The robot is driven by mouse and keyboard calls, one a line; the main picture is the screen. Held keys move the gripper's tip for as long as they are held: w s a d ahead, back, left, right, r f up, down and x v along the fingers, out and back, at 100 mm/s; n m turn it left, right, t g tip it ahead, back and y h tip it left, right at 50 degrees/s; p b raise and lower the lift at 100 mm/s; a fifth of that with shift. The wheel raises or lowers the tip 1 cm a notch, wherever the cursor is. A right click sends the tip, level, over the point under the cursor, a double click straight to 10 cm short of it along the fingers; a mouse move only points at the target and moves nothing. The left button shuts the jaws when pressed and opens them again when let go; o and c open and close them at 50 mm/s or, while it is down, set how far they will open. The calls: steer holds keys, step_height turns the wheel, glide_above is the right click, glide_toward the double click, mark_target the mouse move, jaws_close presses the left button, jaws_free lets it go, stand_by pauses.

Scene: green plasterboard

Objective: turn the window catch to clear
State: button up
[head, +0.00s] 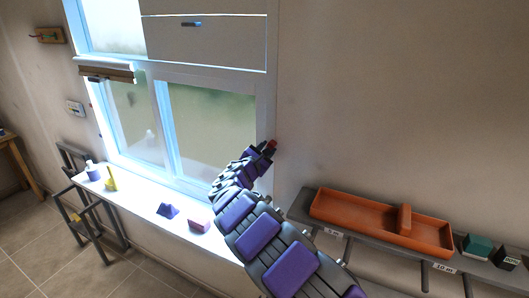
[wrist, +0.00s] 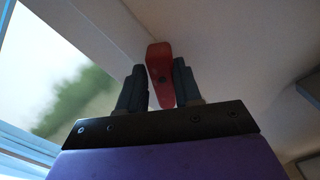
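The window catch is a red, rounded lever with a dark screw in its middle (wrist: 160,62), on the pale wall beside the window in the wrist view. It stands roughly upright, its lower end narrowing down between my fingers. My gripper (wrist: 160,88) has two dark fingers apart, one on each side of that lower end. A thin gap seems to show beside the lever; contact is not clear. In the head view the red catch (head: 271,145) shows small at the window frame's right edge, with my gripper (head: 264,149) at it, partly hiding it.
The window (head: 210,125) is left of my gripper. Its bright sill (head: 140,205) holds a purple block (head: 167,210), a pink block (head: 199,225) and a yellow item (head: 111,180). An orange tray (head: 345,210) lies on a shelf at right, beside a green block (head: 477,246).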

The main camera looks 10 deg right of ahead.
steer(key=o, duration=0.4)
steer(key=shift+w+d+f, duration=0.1)
steer(key=shift+d, duration=0.3)
steer(key=shift+c, duration=0.2)
steer(key=b+v, duration=0.1)
steer(key=v, duration=1.6)
steer(key=shift+a, duration=0.15)
